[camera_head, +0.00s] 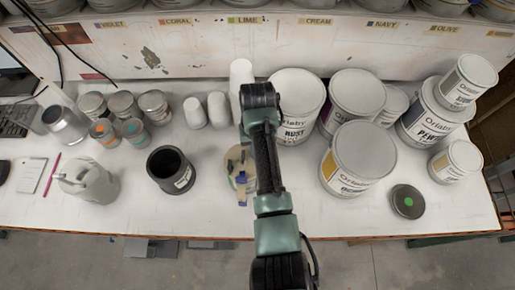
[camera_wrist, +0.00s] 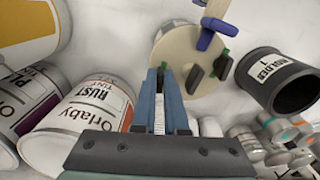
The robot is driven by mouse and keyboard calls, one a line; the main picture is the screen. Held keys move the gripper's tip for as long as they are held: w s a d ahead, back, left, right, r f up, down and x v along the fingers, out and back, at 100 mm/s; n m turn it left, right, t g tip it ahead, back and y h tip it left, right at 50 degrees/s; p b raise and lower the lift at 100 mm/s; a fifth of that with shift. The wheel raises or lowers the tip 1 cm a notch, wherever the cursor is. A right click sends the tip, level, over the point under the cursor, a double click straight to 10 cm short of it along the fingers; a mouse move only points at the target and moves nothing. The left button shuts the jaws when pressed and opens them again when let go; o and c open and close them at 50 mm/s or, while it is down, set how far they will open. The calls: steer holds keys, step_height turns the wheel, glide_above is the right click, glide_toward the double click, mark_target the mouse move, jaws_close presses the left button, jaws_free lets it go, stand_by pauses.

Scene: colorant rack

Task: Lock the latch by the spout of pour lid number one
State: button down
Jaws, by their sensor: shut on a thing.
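The pour lid (camera_wrist: 172,45) is a round beige lid on a can, with a pale spout (camera_wrist: 217,8) at its edge. A blue lever (camera_wrist: 210,38) stands by the spout, and dark levers with green bits (camera_wrist: 222,68) sit on the lid. In the head view the lid (camera_head: 235,160) and blue lever (camera_head: 241,183) show left of my arm. My gripper (camera_wrist: 167,72) is at the lid's near rim, its blue fingers shut on a small green part there. The fingers hide most of that part. I cannot read a number on the lid.
A black cup labelled HOLDER 1 (camera_wrist: 275,85) stands beside the lid. A RUST paint can (camera_wrist: 80,125) and other Orlaby cans are close on the other side. A pale lidded container (camera_head: 88,182) stands at the left. Bare table lies in front of the black cup.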

steer(key=c, duration=0.9)
jaws_free()
steer(key=shift+c, duration=0.2)
step_height(320, 180, up, 13)
steer(key=p, duration=0.2)
